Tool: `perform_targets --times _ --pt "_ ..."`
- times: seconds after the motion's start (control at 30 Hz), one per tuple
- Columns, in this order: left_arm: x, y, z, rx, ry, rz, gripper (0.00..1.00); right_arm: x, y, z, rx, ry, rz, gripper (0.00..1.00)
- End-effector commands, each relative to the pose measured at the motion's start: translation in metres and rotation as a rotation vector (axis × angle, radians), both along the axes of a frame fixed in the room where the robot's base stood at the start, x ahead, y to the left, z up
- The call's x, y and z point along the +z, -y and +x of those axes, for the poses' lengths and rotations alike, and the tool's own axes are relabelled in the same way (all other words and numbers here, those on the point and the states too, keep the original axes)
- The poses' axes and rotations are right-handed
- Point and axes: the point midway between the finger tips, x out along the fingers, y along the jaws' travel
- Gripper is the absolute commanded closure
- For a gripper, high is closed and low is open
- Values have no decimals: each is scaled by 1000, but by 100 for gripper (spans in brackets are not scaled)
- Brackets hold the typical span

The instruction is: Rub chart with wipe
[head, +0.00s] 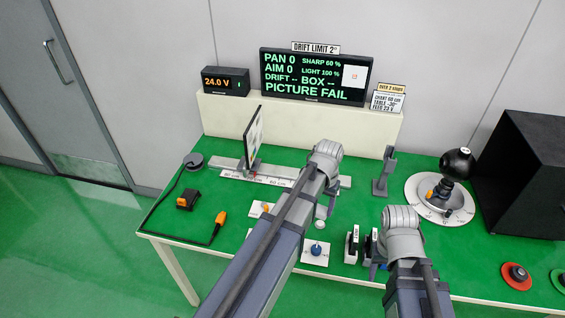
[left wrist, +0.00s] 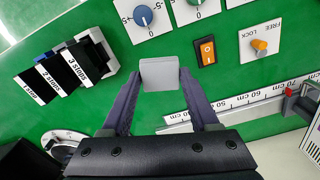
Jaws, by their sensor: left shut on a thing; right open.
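The chart (head: 253,138) is a thin upright board on the rail at the left of the table, seen nearly edge-on. Its edge with coloured marks also shows at the lower right of the left wrist view (left wrist: 313,142). My left gripper (left wrist: 160,80) is shut on a light grey block, which looks like the wipe (left wrist: 160,72), and holds it over the green table. In the head view my left wrist hides most of that gripper, in front of the rail and to the right of the chart. My right gripper (head: 380,262) is open beside the filter flags, mostly hidden by its wrist.
The scale rail (head: 232,176) runs below the chart. A rack of stop filters (left wrist: 70,65), an orange switch (left wrist: 205,50) and a free/lock knob (left wrist: 260,46) stand nearby. A black ball (head: 458,163) is on a dial at right. The monitor (head: 315,77) reads PICTURE FAIL.

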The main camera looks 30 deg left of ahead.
Motion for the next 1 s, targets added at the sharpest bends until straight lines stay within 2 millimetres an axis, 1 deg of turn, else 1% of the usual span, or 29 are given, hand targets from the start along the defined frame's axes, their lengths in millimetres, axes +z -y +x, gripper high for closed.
perform_targets --times 0.03,0.17,0.27,0.37,0.47,0.5,0.53,0.6,0.67,0.7,0.8,0.9,1.0 --pt "-17 0 0 0 0 0 83 -17 0 0 1 0 0 48" --pt "-25 -1 0 0 0 2 83 -25 0 0 1 0 0 48" --pt "-34 -9 5 2 1 26 83 -34 0 0 1 0 0 48" --pt "-49 -33 17 6 4 104 83 -50 0 0 1 0 0 48" --pt "-69 -72 37 20 7 265 83 -76 0 0 1 0 0 48" --pt "-73 -88 45 29 8 348 83 -86 0 0 1 0 0 48" --pt "-74 -99 51 37 7 411 83 -92 0 0 1 0 0 48" --pt "-72 -121 63 58 3 559 83 -106 0 0 1 0 0 48" --pt "-68 -139 74 79 -4 690 83 -118 0 0 2 0 0 48" --pt "-63 -150 81 92 -11 776 83 -126 0 0 2 0 0 48" --pt "-47 -174 97 132 -35 988 83 -146 0 0 2 0 0 48" --pt "-30 -193 113 164 -67 1177 83 -165 0 0 2 0 0 48" --pt "-14 -204 126 187 -101 1331 83 -182 0 0 2 0 0 48"
